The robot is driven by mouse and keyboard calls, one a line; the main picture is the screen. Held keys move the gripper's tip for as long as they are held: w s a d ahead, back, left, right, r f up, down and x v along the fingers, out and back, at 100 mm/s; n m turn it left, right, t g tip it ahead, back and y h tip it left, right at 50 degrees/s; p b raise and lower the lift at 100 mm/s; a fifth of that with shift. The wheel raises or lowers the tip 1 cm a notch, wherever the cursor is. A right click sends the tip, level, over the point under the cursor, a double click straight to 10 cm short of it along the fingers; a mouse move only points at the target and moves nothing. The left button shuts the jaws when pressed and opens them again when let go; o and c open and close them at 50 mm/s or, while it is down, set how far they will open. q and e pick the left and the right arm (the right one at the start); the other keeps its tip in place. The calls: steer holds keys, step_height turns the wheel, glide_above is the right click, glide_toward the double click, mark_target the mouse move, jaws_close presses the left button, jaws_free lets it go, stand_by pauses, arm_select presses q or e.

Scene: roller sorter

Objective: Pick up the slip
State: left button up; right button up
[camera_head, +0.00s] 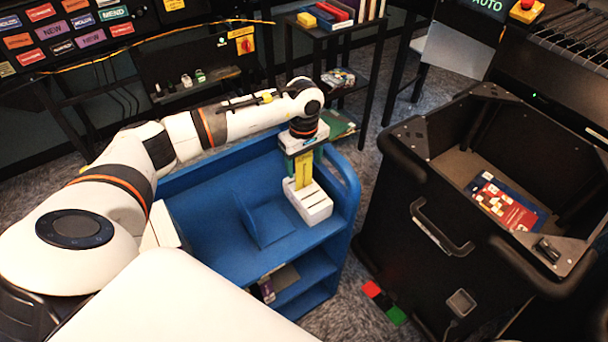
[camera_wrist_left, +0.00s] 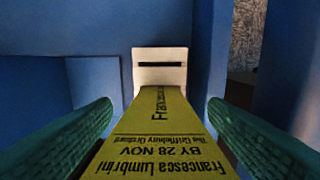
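The slip (camera_head: 303,172) is a yellow strip with printed text, standing upright at a white slotted block (camera_head: 310,205) on the blue cart. In the left wrist view the slip (camera_wrist_left: 160,125) runs from the block (camera_wrist_left: 160,72) toward the camera, its text facing me. A dark slot shows in the block. My left gripper (camera_head: 303,155) is above the block, pointing down. In the wrist view its green fingers (camera_wrist_left: 160,105) are apart, one on each side of the slip, with gaps at the tips. My right gripper is not in view.
The blue cart (camera_head: 205,215) has a raised rim, an upright divider and lower shelves. A black bin (camera_head: 408,215) with a handle stands to the right, a red and blue printed item (camera_head: 508,208) inside it. A dark rack (camera_head: 330,50) stands behind.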

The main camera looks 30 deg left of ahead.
arm_select(q)
steer(key=c, duration=0.7)
steer(key=shift+r, duration=0.1)
steer(key=shift+c, duration=0.2)
